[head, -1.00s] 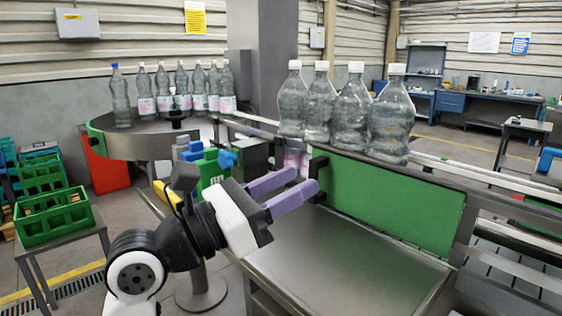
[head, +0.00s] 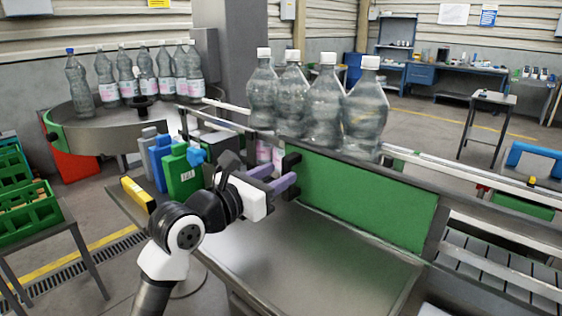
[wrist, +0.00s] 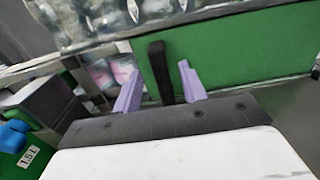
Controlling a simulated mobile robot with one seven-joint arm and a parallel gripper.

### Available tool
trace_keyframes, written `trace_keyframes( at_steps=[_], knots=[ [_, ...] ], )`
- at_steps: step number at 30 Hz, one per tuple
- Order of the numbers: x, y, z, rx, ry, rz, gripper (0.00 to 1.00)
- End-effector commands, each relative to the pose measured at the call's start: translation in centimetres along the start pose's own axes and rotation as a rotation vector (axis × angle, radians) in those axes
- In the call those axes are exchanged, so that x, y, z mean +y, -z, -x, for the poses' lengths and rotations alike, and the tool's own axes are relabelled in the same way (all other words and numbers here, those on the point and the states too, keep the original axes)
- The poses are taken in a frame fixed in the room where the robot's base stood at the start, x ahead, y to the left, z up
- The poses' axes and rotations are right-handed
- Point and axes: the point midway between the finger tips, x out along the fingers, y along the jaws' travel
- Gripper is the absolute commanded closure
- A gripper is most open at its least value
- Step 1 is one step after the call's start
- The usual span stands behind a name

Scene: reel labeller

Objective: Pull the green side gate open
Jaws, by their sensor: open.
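The green side gate (head: 362,200) is a flat green panel along the conveyor's side, below the bottles. It looks closed, flush with the rail. Its black handle (head: 291,176) stands upright at the panel's left end. My gripper (head: 287,177) is open at the handle. In the wrist view the black handle (wrist: 159,71) stands between the two lilac fingers of my gripper (wrist: 158,85), with a gap on each side. The green gate also shows in the wrist view (wrist: 235,48), behind and right of the handle.
Several clear bottles (head: 325,105) stand on the conveyor above the gate. A steel table top (head: 310,265) lies in front of the gate and looks clear. A green container (head: 183,172) and blue ones stand left of my gripper. A round turntable (head: 110,125) holds labelled bottles.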

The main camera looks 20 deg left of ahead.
Motion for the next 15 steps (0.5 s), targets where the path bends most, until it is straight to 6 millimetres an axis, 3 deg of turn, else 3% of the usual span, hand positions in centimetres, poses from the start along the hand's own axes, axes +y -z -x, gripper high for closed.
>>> trace_keyframes(
  at_steps=[6,15],
  knots=[
    [0.0,-0.1,-2.0,0.000,0.000,0.000,0.58],
    [0.0,0.0,-2.3,-0.001,0.000,0.000,0.58]
  ],
)
